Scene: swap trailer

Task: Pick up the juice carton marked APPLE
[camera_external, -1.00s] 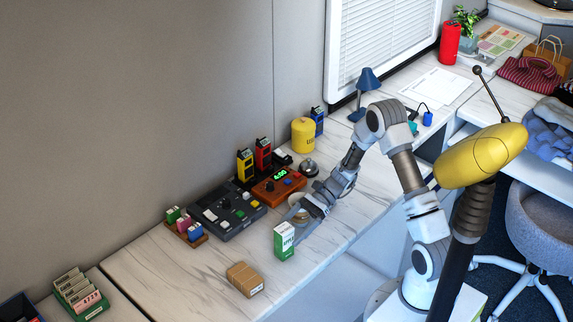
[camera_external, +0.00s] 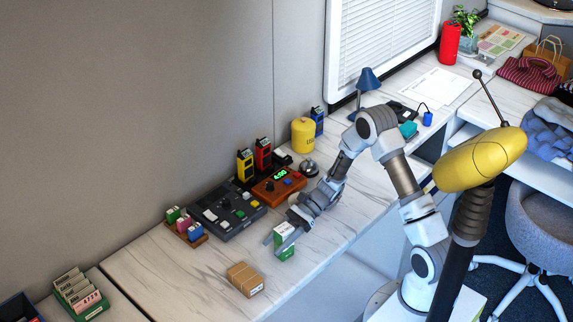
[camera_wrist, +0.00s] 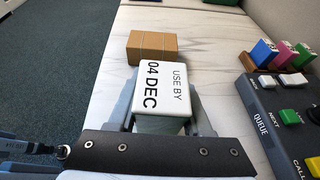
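A green and white carton (camera_external: 284,230) stands upright on the marble-look counter. In the wrist view its white top (camera_wrist: 163,88) reads "USE BY 04 DEC"; the word APPLE cannot be read in these frames. My gripper (camera_external: 274,246) is low at the carton, with one finger on each side of it. In the wrist view my gripper (camera_wrist: 163,118) looks open, its fingers straddling the carton with little room to spare. Any contact of the fingers with the carton's sides is hidden.
A brown box (camera_external: 245,279) lies near the counter's front edge, beyond the carton in the wrist view. A dark button panel (camera_external: 228,210) and a tray of small coloured blocks (camera_external: 186,232) sit towards the wall. Bare counter (camera_external: 190,275) lies left of the brown box.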

